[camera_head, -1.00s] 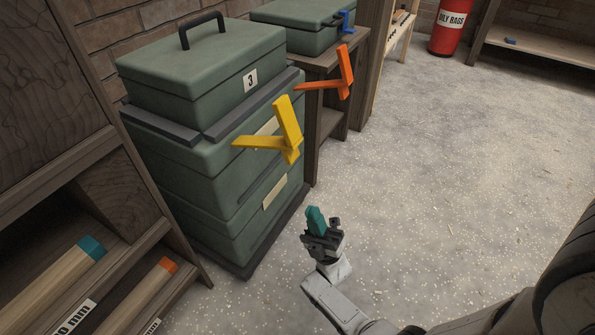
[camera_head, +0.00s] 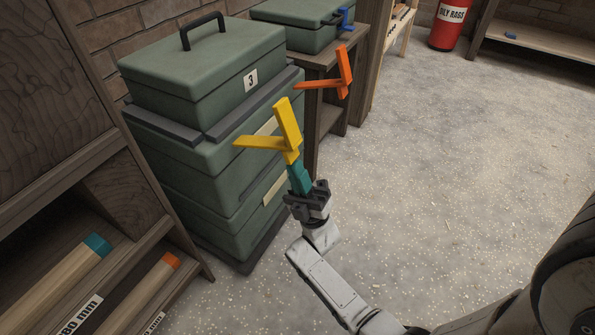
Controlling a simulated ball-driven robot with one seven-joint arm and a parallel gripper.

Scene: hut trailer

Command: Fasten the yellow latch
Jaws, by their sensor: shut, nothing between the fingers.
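The yellow latch (camera_head: 286,128) is on the front side of the stacked green boxes (camera_head: 205,160). One yellow arm sticks up and another points left, meeting in a V at the right. My gripper (camera_head: 297,172) has teal fingers, shut and empty. It points up, with its tips just below the latch's lower end in the picture. I cannot tell whether the tips touch the latch. The top box with a black handle and a "3" label sits on the stack.
An orange latch (camera_head: 344,72) stands behind, to the right. Another green box (camera_head: 300,25) with a blue latch (camera_head: 347,20) is on a wooden stand. A wooden shelf (camera_head: 150,240) stands at the left. The concrete floor (camera_head: 440,180) at the right is clear.

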